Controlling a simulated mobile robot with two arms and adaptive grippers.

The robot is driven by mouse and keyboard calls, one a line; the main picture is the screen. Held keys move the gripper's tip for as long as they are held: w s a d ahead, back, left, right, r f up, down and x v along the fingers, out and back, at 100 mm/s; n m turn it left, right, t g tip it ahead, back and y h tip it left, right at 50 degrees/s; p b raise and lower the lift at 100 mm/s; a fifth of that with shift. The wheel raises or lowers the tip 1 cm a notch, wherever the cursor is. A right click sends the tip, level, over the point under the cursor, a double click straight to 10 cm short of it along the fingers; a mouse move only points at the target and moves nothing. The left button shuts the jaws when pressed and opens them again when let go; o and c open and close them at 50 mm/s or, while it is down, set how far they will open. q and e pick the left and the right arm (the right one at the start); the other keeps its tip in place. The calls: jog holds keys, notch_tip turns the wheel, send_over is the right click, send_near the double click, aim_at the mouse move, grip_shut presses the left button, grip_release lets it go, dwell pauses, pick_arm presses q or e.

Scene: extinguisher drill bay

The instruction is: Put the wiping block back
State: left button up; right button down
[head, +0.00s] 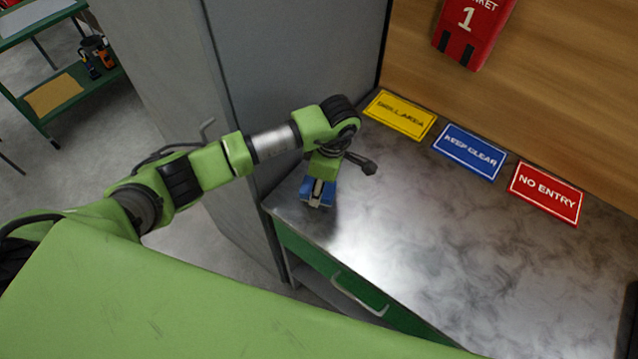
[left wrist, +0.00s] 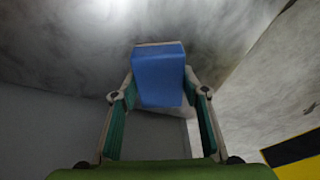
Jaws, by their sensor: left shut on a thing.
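The wiping block (head: 327,194) is blue with a pale face and is in my left gripper (head: 318,186) at the near left corner of the metal worktop (head: 430,250). In the left wrist view the blue block (left wrist: 159,75) sits between the two fingers of my left gripper (left wrist: 159,96), which is shut on it. Whether the block touches the worktop or is just above it, I cannot tell. My right gripper is not in view.
Yellow (head: 400,115), blue KEEP CLEAR (head: 469,152) and red NO ENTRY (head: 545,193) signs lie along the worktop's back. A grey panel (head: 290,70) stands close on the left. A green drawer (head: 320,272) is below. The worktop's middle is clear.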

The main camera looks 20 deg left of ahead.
aim_at(326, 188)
pick_arm(q)
jog(key=shift+d, duration=0.1)
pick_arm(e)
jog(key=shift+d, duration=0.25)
pick_arm(q)
jog(key=shift+f, duration=0.1)
jog(key=o, duration=1.1)
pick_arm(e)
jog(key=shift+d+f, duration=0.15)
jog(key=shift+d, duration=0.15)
pick_arm(q)
jog(key=shift+r, duration=0.35)
jog(key=r+b, duration=0.1)
jog(key=r, duration=0.2)
jog(key=d+r+b, duration=0.1)
jog(key=r+b, duration=0.1)
jog(key=r, duration=0.2)
jog(key=r+b, duration=0.1)
jog(key=r, duration=0.3)
jog(key=shift+d+r, duration=0.25)
jog(key=shift+d, duration=0.15)
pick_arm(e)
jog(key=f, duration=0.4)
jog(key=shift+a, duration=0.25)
